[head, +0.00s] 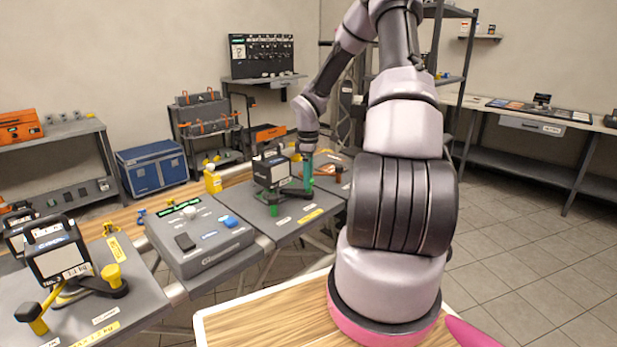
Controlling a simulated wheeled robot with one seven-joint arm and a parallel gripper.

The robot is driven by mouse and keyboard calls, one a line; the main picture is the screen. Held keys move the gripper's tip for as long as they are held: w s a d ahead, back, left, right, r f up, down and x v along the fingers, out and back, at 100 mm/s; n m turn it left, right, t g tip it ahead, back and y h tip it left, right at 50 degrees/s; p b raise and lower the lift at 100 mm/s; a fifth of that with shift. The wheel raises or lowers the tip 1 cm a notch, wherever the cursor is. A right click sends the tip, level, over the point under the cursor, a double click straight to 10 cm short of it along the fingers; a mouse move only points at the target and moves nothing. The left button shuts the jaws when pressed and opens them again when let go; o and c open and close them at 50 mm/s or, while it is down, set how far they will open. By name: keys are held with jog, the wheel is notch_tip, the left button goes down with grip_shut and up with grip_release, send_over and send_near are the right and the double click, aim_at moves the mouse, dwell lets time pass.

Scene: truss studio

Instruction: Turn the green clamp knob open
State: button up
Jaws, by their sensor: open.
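The green clamp stands on a grey plate in the middle, beside a black lamp-like unit (270,168) with a white label. Its green lever end (273,208) shows at the front. More green, upright, shows at the clamp's right side, directly below my wrist; I cannot tell how much of it is the clamp knob (307,182). My gripper (306,160) points down at that side from above. Its jaws are open, but small and hard to make out. I cannot tell whether they are around the knob or touching it.
A similar yellow clamp (113,278) holds another black unit (60,258) at the front left. A grey control box (200,245) with a blue button lies between the two stations. An orange-marked station (335,170) is right of the green clamp. A yellow bottle (213,180) stands behind.

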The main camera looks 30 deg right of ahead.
grip_shut()
dwell(1.3)
